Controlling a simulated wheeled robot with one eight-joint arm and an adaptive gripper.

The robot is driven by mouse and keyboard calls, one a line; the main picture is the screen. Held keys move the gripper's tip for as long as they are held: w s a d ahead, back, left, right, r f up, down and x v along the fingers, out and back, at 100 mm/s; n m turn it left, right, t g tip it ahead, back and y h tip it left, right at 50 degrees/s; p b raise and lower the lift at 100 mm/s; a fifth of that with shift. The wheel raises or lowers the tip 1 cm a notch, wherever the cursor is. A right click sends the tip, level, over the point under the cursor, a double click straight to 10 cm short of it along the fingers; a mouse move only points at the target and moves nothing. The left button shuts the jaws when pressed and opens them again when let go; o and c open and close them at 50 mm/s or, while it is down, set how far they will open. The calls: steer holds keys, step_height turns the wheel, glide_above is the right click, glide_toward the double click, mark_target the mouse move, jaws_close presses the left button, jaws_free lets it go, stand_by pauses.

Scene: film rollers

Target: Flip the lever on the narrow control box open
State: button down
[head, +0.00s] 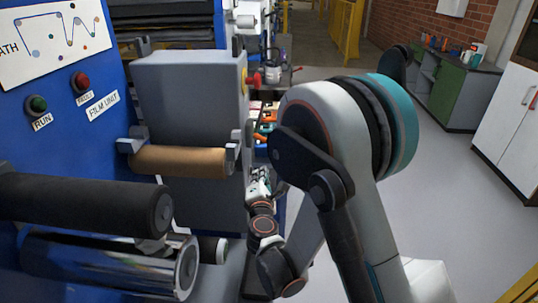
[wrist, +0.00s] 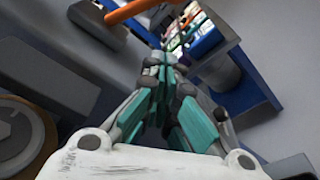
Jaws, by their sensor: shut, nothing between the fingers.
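A tall grey box (head: 190,95) stands left of centre in the head view. A yellow plate (head: 243,82) with a red handle-like part (head: 254,79) shows at its right side; I cannot tell whether this is the lever. In the wrist view an orange bar (wrist: 128,11) crosses the top left, beside a dark block (wrist: 97,24); I cannot tell for sure that it is the lever. My gripper (head: 262,175) is low, right of the grey box. Its teal fingers (wrist: 168,62) are shut and empty, with the tips a little apart from the orange bar in the picture.
A brown roller (head: 180,160) is mounted across the grey box's front. A black roller (head: 90,205) and a metal roller (head: 110,265) project at lower left from the blue panel (head: 60,85). Open floor (head: 440,190) is at right.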

steer(key=shift+w, duration=0.1)
steer(key=w+b, duration=0.3)
steer(key=w, duration=0.7)
steer(key=shift+s+d+r+b, duration=0.3)
steer(key=shift+d+r, duration=0.05)
steer(key=shift+d, duration=0.3)
steer(key=shift+s+d+r+b, duration=0.25)
steer(key=shift+d+r+b, duration=0.05)
steer(key=shift+d, duration=0.3)
steer(key=shift+w+d, duration=0.1)
steer(key=shift+w, duration=0.05)
